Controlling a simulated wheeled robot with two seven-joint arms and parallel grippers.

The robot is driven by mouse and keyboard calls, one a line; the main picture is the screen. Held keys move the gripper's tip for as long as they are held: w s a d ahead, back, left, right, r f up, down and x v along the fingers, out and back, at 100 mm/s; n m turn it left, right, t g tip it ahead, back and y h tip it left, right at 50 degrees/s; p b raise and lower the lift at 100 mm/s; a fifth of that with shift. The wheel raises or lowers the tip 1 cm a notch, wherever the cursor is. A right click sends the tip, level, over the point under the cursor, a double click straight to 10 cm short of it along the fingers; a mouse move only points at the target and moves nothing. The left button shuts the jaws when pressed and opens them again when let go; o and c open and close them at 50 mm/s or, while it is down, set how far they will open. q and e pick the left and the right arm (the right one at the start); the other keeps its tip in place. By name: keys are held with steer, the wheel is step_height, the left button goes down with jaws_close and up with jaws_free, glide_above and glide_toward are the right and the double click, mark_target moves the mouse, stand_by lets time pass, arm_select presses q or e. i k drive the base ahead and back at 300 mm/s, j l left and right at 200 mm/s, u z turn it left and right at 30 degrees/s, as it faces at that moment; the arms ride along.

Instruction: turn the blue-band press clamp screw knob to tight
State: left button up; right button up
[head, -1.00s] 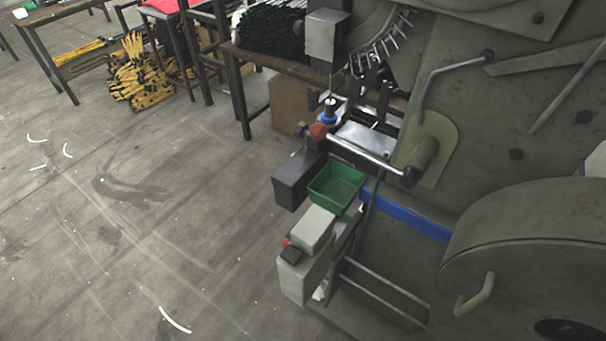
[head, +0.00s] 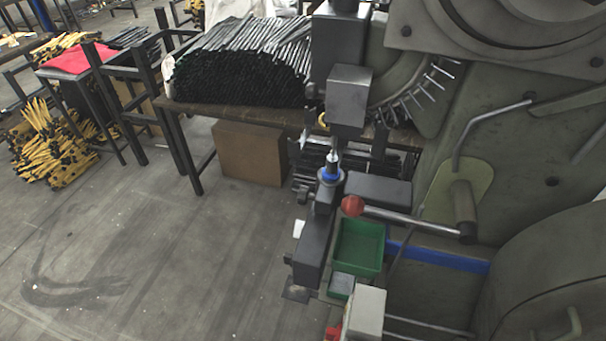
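The press with a blue band (head: 437,257) across its grey-green frame fills the right side of the head view. A blue ring (head: 330,176) sits around its lower tool, under the grey press head (head: 348,98). A small dark knob (head: 303,197) sticks out left of the tool post, just below the blue ring; it looks like the clamp screw knob, but its turn position is too small to read. A lever with a red ball (head: 352,206) is just right of the post. Neither of my grippers is in view.
A green bin (head: 359,247) hangs below the lever. A grey box (head: 356,313) with a red part stands in front. A bench (head: 190,105) piled with black rods is behind, above a cardboard box (head: 249,153).

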mark_target(303, 196)
steer(key=i+j+z, duration=0.1)
steer(key=j+z, duration=0.35)
steer(key=j, duration=0.3)
steer(key=j+z, duration=0.45)
steer(key=j, duration=0.25)
steer(key=i+j+z, duration=0.25)
steer(key=j+z, duration=0.25)
